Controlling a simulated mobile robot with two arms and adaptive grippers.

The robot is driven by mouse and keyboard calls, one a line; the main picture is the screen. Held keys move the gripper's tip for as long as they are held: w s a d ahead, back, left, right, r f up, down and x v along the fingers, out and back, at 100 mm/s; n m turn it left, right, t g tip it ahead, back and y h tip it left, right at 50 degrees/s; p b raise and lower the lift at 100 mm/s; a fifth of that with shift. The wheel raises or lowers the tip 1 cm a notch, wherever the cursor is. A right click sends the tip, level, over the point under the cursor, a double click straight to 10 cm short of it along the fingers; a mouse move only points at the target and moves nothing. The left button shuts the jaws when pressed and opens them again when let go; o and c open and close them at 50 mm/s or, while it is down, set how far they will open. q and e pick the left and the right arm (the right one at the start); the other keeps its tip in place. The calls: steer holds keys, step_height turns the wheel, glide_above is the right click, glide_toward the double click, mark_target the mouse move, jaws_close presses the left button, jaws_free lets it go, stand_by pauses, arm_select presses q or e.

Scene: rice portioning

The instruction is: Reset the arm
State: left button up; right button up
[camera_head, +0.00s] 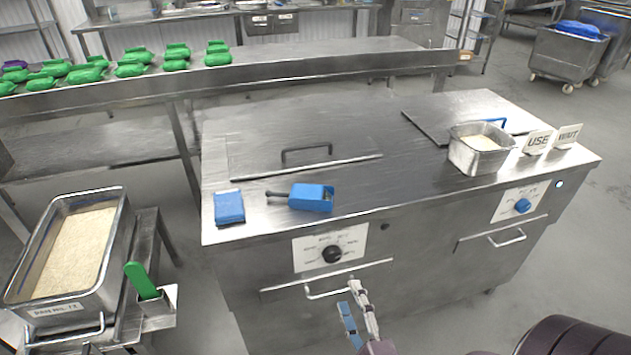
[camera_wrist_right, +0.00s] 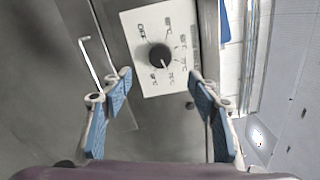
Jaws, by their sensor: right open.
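My right gripper (camera_head: 356,305) is at the bottom of the head view, in front of the steel cooker (camera_head: 430,235) and near its left front handle (camera_head: 335,292). In the right wrist view the right gripper (camera_wrist_right: 160,92) has its two blue-padded fingers apart, with nothing between them. Beyond them the wrist view shows a white dial plate with a black knob (camera_wrist_right: 159,56). The fingers look clear of the knob. My left gripper is not in view.
On the cooker are a blue box (camera_head: 229,207), a blue handled tool (camera_head: 311,197), a steel pan of rice (camera_head: 480,150) and USE and WAIT signs. A rice-filled bin (camera_head: 120,215) and green-handled scoop (camera_head: 141,281) stand at left. Green bags (camera_head: 130,68) lie on the back counter.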

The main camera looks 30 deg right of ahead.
steer(key=s+a+f+n+g+y, duration=0.25)
steer(key=f+n, duration=0.25)
steer(key=f, duration=0.4)
steer(key=s+a+f+n+g+y, duration=0.1)
steer(key=s+a+f+n+g, duration=0.2)
steer(key=f, duration=0.6)
steer(key=s+a+f+n+g+y, duration=0.1)
steer(key=s+a+f+n+y, duration=0.1)
steer(key=f+n, duration=0.55)
steer(key=s+f+n+g, duration=0.5)
steer(key=s+f, duration=0.4)
steer(key=s, duration=0.3)
steer(key=s+d+f+n+g+h, duration=0.1)
steer(key=s+f+n+g, duration=0.4)
steer(key=s+f, duration=0.4)
steer(key=s, duration=0.3)
steer(key=shift+s+f+n, duration=0.25)
steer(key=shift+f+n, duration=0.05)
steer(key=shift+n, duration=0.05)
steer(key=shift+d, duration=0.1)
